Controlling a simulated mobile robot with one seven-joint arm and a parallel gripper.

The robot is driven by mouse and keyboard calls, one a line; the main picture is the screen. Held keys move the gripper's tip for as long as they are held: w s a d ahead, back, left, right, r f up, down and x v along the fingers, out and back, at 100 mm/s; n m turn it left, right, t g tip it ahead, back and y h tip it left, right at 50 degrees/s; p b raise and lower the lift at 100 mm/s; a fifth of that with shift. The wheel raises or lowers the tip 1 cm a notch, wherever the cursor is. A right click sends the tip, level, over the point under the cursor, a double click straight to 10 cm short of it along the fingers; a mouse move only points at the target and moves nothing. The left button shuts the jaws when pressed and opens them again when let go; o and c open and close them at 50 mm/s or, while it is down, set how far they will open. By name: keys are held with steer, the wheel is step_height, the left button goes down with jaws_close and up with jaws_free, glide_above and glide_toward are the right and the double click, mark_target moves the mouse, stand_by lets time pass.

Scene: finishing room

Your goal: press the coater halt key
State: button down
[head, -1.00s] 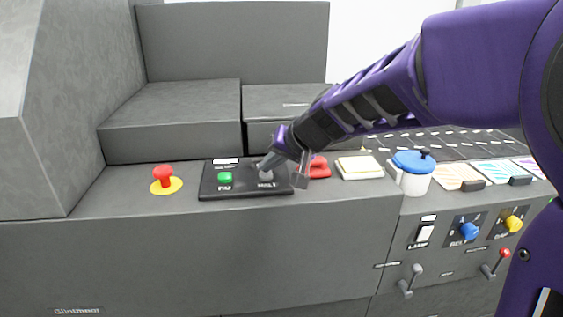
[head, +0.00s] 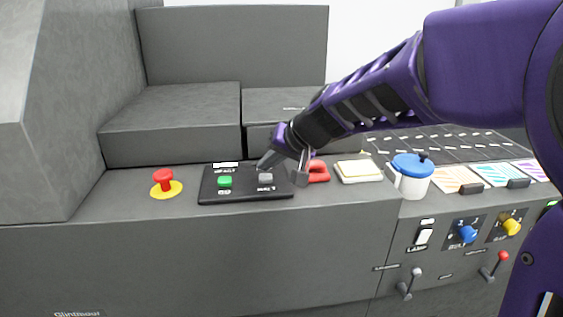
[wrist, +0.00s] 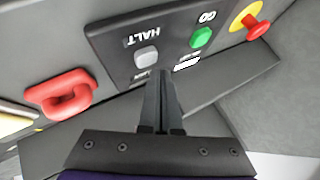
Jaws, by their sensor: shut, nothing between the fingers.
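The grey halt key (head: 266,178) sits on the right of a black control panel (head: 243,192). In the wrist view the key (wrist: 147,56) is beside the word HALT. A green key (head: 224,181) marked GO is to its left; it also shows in the wrist view (wrist: 201,37). My gripper (head: 263,165) is shut and empty, its tips just behind the grey key in the head view. In the wrist view the closed fingers (wrist: 161,76) end right beside the grey key. I cannot tell whether they touch the panel.
A red mushroom button (head: 163,178) on a yellow disc stands left of the panel. A red handle-like piece (head: 319,171), a pale yellow pad (head: 360,170) and a blue-lidded white jar (head: 411,180) stand to the right. A raised grey block (head: 172,120) rises behind.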

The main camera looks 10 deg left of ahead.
mark_target(268, 179)
steer(key=shift+r, duration=0.15)
step_height(268, 179, up, 5)
steer(key=p, duration=0.3)
steer(key=shift+p, duration=0.3)
stand_by(0.6)
